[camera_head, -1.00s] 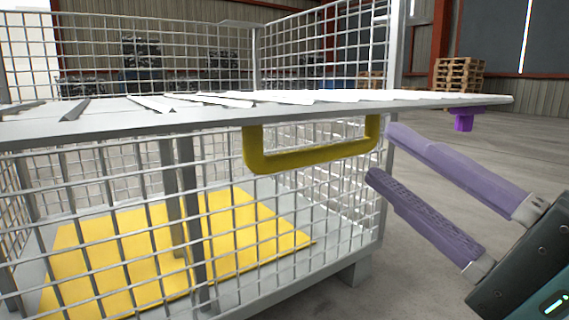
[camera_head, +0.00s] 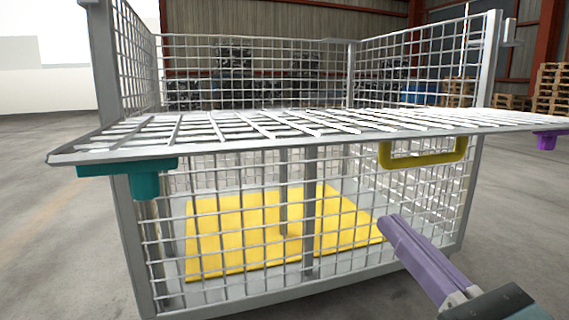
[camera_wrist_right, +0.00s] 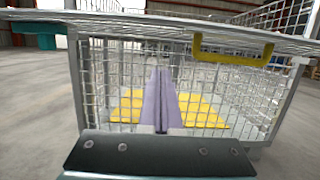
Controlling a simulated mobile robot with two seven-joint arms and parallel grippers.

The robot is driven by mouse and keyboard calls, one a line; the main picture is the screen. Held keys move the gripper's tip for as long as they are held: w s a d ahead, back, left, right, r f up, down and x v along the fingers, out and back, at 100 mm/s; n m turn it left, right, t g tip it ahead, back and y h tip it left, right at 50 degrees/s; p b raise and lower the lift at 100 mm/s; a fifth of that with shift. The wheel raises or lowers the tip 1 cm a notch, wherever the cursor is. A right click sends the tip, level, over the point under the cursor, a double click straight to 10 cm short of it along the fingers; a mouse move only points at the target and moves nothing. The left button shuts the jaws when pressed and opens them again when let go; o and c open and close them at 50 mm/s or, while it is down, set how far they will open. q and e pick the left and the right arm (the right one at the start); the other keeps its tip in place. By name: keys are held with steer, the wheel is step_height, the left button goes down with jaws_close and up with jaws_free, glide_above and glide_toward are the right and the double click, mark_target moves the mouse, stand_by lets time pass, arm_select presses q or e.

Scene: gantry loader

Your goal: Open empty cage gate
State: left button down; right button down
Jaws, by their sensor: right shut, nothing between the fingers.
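The wire cage (camera_head: 350,255) stands ahead of me, with a yellow sheet (camera_head: 245,225) on its floor and no load visible. Its gate (camera_head: 270,125) lies folded outward, about level, at mid height of the front. A yellow handle (camera_head: 425,160) hangs below the gate's edge at right, also seen in the right wrist view (camera_wrist_right: 232,56). A teal latch piece (camera_head: 135,178) hangs at the gate's left end and a purple one (camera_head: 546,141) at its right end. My right gripper (camera_head: 388,222), with purple fingers, is shut and empty, below and apart from the handle. My left gripper is not in view.
Stacked wooden pallets (camera_head: 553,90) stand at the far right. Dark stacked goods (camera_head: 235,72) and blue barrels show behind the cage. The concrete floor (camera_head: 50,240) left of the cage is clear.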

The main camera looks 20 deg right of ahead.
mark_target(387, 136)
steer(key=w+r+p, duration=0.1)
steer(key=w+r, duration=0.4)
steer(key=w, duration=0.1)
steer(key=shift+w+a+r+p, duration=0.15)
steer(key=shift+a+r+p, duration=0.1)
steer(key=shift+a+p, duration=0.05)
step_height(387, 136, up, 6)
steer(key=g+p, duration=0.2)
steer(key=p, duration=1)
steer(key=shift+f, duration=0.1)
